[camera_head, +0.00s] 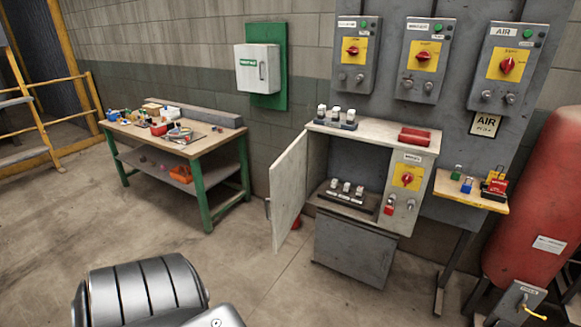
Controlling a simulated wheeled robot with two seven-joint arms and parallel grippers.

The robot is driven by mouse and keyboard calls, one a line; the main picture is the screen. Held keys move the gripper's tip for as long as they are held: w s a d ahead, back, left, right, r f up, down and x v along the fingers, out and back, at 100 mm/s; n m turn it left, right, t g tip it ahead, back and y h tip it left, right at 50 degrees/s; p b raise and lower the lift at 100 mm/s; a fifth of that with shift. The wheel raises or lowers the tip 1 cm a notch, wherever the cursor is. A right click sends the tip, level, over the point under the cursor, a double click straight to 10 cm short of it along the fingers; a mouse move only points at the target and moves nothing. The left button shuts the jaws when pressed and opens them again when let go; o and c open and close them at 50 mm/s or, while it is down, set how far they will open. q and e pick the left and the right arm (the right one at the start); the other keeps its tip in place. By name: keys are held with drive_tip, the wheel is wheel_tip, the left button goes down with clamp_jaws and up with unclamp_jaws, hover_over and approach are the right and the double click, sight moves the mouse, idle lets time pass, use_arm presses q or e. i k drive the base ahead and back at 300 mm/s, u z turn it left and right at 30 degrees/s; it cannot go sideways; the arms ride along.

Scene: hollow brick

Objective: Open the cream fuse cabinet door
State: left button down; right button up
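The cream fuse cabinet (425,214) stands against the grey panel, right of centre. Its cream door (289,190) is hinged at the left and stands wide open, swung out towards me. Inside, several white fuses sit on a dark base (344,199) on the cabinet floor. The cabinet's right front carries a red rotary switch on a yellow plate (407,179). A red padlock-like piece (389,207) hangs below it. Neither of my grippers is in view. Only a grey rounded part of my own body shows at the bottom left.
On the cabinet top lie a fuse block (337,119) and a red case (415,136). A small shelf (446,188) with padlocks juts out at right, beside a red tank (540,205). A green-legged workbench (212,146) stands at left. The floor before the door is clear.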

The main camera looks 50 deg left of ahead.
sight(288, 176)
drive_tip(key=u, duration=0.5)
drive_tip(key=k, duration=0.1)
drive_tip(key=z, duration=1.05)
drive_tip(key=i, duration=1.15)
drive_tip(key=u, duration=1)
drive_tip(key=i, duration=0.8)
drive_tip(key=u, duration=0.95)
